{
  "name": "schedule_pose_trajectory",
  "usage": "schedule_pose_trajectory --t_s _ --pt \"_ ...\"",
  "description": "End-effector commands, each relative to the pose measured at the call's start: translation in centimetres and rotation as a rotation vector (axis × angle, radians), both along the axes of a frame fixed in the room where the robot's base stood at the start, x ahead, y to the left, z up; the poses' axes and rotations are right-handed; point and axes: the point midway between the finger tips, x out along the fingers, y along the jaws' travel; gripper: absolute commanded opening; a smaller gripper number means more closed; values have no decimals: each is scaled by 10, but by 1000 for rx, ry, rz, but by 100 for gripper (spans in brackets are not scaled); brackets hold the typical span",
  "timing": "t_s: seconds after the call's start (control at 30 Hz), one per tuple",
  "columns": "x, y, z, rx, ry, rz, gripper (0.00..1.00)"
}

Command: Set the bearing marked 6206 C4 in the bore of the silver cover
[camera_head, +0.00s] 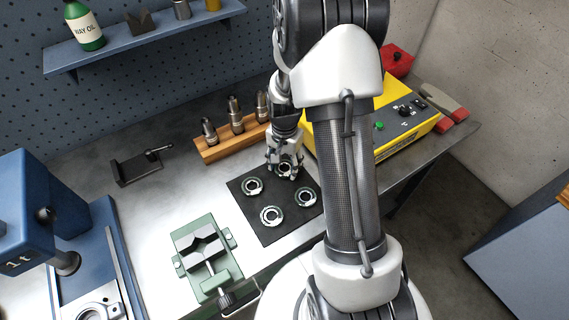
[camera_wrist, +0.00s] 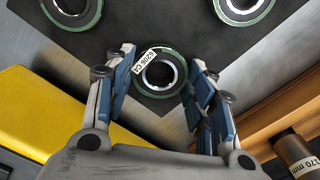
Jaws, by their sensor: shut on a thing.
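The bearing with a tag that seems to read 6206 C4 (camera_wrist: 160,75) is a dark-bored ring with a green rim, at the back corner of the black mat (camera_head: 280,197). My gripper (camera_head: 285,167) points down over it and is shut on it, with blue finger pads on either side in the wrist view (camera_wrist: 159,84). I cannot tell whether the bearing touches the mat. A silver part with a round bore, probably the silver cover (camera_head: 98,308), lies on the blue press's base at the lower left, cut off by the frame edge.
Other bearings lie on the mat: left (camera_head: 253,186), front (camera_head: 271,215) and right (camera_head: 305,196). A green vise (camera_head: 205,258) stands between mat and press (camera_head: 40,215). A wooden tool block (camera_head: 225,148) and yellow heater (camera_head: 400,135) flank my gripper.

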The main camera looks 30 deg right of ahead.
Motion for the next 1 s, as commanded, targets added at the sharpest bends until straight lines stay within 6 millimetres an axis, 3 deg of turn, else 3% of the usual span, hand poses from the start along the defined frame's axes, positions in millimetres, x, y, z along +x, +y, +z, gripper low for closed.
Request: schedule_pose_trajectory --t_s 0.47,0.83,1.0 --pt "0 0 52 0 -1 0 29" --pt "1 1 54 0 -1 8 29" --pt "5 30 69 -1 -3 220 29"
